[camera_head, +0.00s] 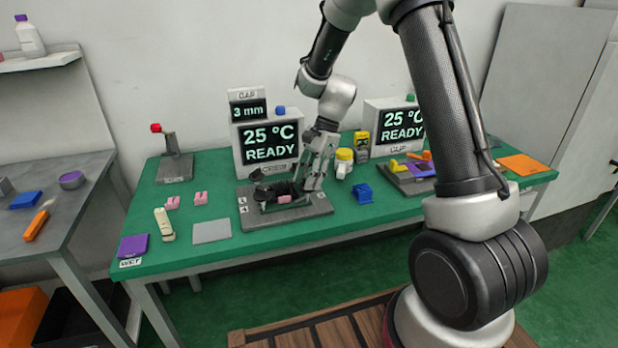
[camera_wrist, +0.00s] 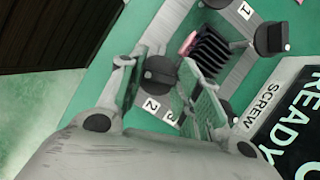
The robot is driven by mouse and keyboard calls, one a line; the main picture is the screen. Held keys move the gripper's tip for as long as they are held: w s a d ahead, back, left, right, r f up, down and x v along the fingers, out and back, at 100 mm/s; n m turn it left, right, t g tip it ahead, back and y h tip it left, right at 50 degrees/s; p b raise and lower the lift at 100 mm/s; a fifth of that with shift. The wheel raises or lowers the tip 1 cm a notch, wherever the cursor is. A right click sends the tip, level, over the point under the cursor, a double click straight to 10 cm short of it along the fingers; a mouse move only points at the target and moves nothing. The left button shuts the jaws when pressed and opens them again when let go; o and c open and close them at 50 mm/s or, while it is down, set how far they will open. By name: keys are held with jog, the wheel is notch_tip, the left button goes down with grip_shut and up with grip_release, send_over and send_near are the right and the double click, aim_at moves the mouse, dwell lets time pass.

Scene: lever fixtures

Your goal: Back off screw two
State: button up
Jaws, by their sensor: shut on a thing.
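A grey fixture plate (camera_head: 285,219) on the green bench carries black screw knobs and number labels. In the wrist view, the black knob of screw two (camera_wrist: 160,71) sits by the label 2 (camera_wrist: 151,104), between the two fingers of my gripper (camera_wrist: 158,79). My gripper is shut on this knob. In the head view my gripper (camera_head: 316,178) reaches down at the right part of the fixture, and its fingertips are hard to make out. Another black knob (camera_wrist: 271,38) stands beside label 1. Label 3 (camera_wrist: 172,115) is next to the right finger, which hides part of the fixture.
A black ribbed part (camera_wrist: 211,50) and a pink piece (camera_head: 284,199) are in the fixture. A display box (camera_head: 267,141) stands close behind it. A blue block (camera_head: 362,193) and a yellow-topped jar (camera_head: 344,160) are to its right. A grey flat plate (camera_head: 212,231) lies left.

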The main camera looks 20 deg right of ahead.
jog(key=n+g, duration=0.1)
jog(key=n, duration=0.2)
jog(key=n+g+h, duration=0.1)
jog(key=n, duration=0.2)
jog(key=shift+w+a+h, duration=0.1)
jog(key=shift+w+h, duration=0.05)
jog(key=shift+h, duration=0.15)
jog(key=n+h, duration=0.1)
jog(key=n, duration=0.2)
jog(key=n+g+h, duration=0.1)
jog(key=n, duration=0.1)
jog(key=shift+a+n, duration=0.1)
jog(key=shift+n, duration=0.3)
jog(key=n+h, duration=0.1)
jog(key=n, duration=0.1)
jog(key=n+h, duration=0.1)
jog(key=n, duration=0.2)
jog(key=shift+a, duration=0.15)
jog(key=n+h, duration=0.1)
jog(key=n, duration=0.2)
jog(key=n+t+h, duration=0.1)
jog(key=n, duration=0.2)
jog(key=shift+a, duration=0.1)
jog(key=shift+n, duration=0.3)
jog(key=o, duration=1)
jog(key=v, duration=1.2)
